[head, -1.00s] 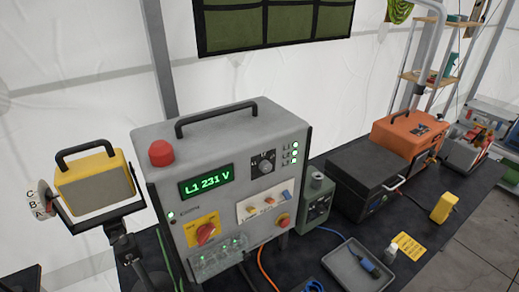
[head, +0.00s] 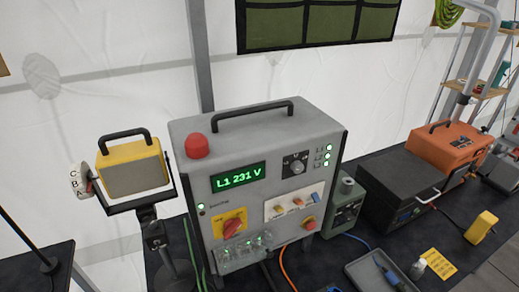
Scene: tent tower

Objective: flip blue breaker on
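A grey control box (head: 185,130) stands on the dark table, with a green display (head: 238,177) reading "L1 231 V". On its front is a pale breaker plate (head: 291,215) with small coloured levers in a row. The blue breaker (head: 315,197) is the rightmost one, beside orange ones (head: 297,203). It is too small to tell whether its lever is on or off. Neither of my grippers is in view.
The box also bears a red button (head: 196,146), a red rotary switch on a yellow plate (head: 231,227), a knob (head: 297,167) and clear-covered sockets (head: 243,252). A yellow lamp (head: 132,171) stands left. A grey tray (head: 357,271) lies in front right.

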